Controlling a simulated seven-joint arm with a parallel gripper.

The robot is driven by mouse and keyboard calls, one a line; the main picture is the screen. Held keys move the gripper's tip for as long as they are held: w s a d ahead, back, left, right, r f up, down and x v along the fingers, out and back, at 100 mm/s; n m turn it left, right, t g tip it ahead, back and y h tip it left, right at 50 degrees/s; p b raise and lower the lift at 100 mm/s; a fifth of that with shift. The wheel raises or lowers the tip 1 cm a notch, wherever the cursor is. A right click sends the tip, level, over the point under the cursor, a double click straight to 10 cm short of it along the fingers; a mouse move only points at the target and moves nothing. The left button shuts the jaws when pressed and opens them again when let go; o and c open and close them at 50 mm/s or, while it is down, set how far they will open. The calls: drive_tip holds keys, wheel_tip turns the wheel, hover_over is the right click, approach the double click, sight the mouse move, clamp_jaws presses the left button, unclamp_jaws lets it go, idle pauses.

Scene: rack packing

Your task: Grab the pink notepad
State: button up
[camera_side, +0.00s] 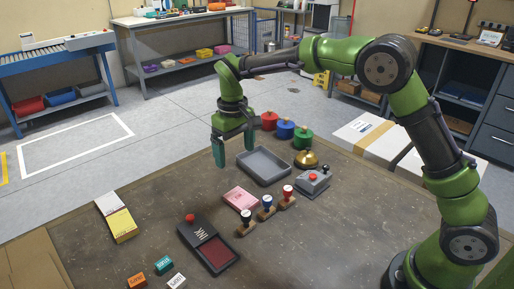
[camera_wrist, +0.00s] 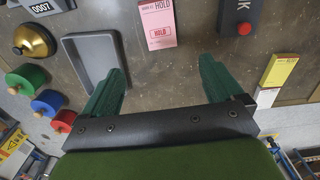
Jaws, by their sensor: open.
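The pink notepad (camera_side: 241,198) lies flat on the brown table, between the grey tray and the ink pad. My gripper (camera_side: 234,150) is above the table beside the grey tray's left edge, behind the notepad in the side view. In the wrist view my gripper (camera_wrist: 158,85) has its two green fingers spread wide and nothing between them. The notepad lies beyond the fingertips, apart from them.
An empty grey tray (camera_side: 264,167) is beside my gripper. Several stamps (camera_side: 267,204) stand right of the notepad. An ink pad (camera_side: 209,250) with a red knob is in front of it. A yellow pad (camera_side: 120,226) lies at left. A bell (camera_side: 307,158) and colored weights (camera_side: 286,130) stand behind.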

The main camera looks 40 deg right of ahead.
hover_over(239, 197)
drive_tip(key=f, duration=0.9)
drive_tip(key=shift+w, duration=0.3)
drive_tip(key=shift+s+f, duration=0.2)
drive_tip(key=shift+f, duration=2.55)
drive_tip(key=shift+c, duration=0.2)
